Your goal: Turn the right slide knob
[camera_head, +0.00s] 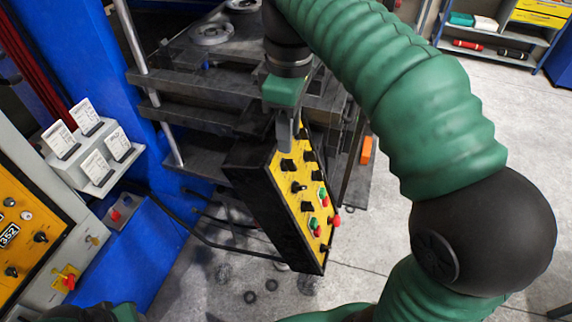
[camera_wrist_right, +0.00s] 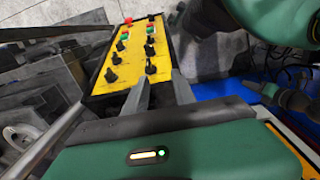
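A yellow control panel (camera_head: 304,190) in a black box hangs tilted in the middle of the head view. It carries several black knobs plus red and green buttons. The panel also shows in the right wrist view (camera_wrist_right: 128,52). No label tells which knob is the right slide knob. My right gripper (camera_head: 284,140) is at the panel's upper end. In the right wrist view its fingers (camera_wrist_right: 162,79) are apart, close to a black knob (camera_wrist_right: 151,67); contact cannot be told. A green and black part at that view's right edge may be my left gripper (camera_wrist_right: 254,86); its fingers are unclear.
The dark press (camera_head: 200,110) stands behind the panel. Open floor (camera_head: 510,120) lies to the right. Shelves (camera_head: 500,40) stand far back.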

